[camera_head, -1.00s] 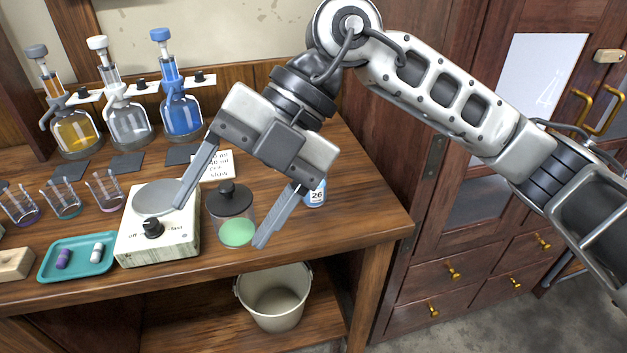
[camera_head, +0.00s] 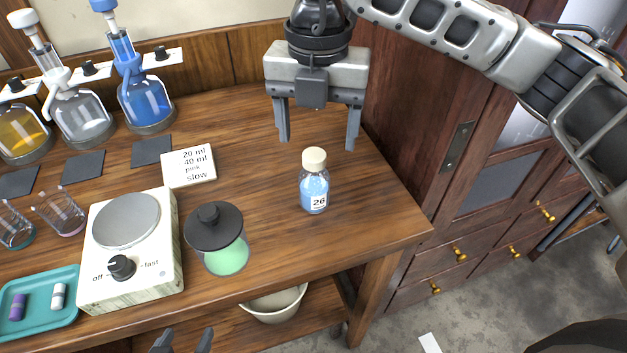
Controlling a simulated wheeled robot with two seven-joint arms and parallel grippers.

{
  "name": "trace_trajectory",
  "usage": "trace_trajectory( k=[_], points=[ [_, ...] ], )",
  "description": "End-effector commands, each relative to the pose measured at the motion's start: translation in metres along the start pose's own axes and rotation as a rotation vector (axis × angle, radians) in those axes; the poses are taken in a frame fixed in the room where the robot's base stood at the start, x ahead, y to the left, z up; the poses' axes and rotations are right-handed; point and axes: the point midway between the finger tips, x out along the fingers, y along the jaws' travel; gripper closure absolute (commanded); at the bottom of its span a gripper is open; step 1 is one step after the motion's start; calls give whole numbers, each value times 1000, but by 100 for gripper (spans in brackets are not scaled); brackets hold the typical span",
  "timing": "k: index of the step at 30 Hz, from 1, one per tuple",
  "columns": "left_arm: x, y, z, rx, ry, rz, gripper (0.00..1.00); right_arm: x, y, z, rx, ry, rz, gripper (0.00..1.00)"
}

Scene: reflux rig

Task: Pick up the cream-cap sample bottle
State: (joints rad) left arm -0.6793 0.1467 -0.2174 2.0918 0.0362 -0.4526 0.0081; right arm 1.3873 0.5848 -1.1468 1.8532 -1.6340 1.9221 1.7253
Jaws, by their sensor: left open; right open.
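The cream-cap sample bottle (camera_head: 314,190) stands upright on the wooden bench near its right end. It holds blue liquid and has a label reading 26. My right gripper (camera_head: 317,142) is open and empty, fingers pointing down, just behind and above the bottle in the picture. Its fingertips are apart from the bottle. My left gripper (camera_head: 183,340) shows only as two separated fingertips at the bottom edge, in front of the bench. It is open, with nothing seen between the tips.
A black-lidded jar with green contents (camera_head: 220,242) stands left of the bottle. Beyond it are a stirrer plate (camera_head: 162,264), a teal tray (camera_head: 62,322) and a note card (camera_head: 189,166). Dispenser flasks line the back left. A bucket (camera_head: 272,304) sits below. Bench around the bottle is clear.

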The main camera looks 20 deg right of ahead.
Motion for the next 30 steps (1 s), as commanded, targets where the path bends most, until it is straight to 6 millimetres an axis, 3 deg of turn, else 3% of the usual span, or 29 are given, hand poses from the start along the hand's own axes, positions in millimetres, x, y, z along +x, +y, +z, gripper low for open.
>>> trace_trajectory(
  k=[3, 11, 19, 29, 30],
  points=[
    [0, 0, 0, 2, -4, -1, 45, 20, 0, 0, 0, 2, -1, 30],
    [0, 0, -2, 6, -4, -2, 45, 40, 1, 0, -1, 3, 0, 30],
    [-3, -1, -8, 16, -3, -7, 45, 78, 4, 1, -1, 3, 0, 30],
    [-2, -2, -6, 22, -7, -8, 45, 87, 5, 2, -1, 0, 1, 30],
    [-2, -2, -6, 23, -7, -8, 45, 87, 5, 2, -1, 0, 1, 38]
  ],
)
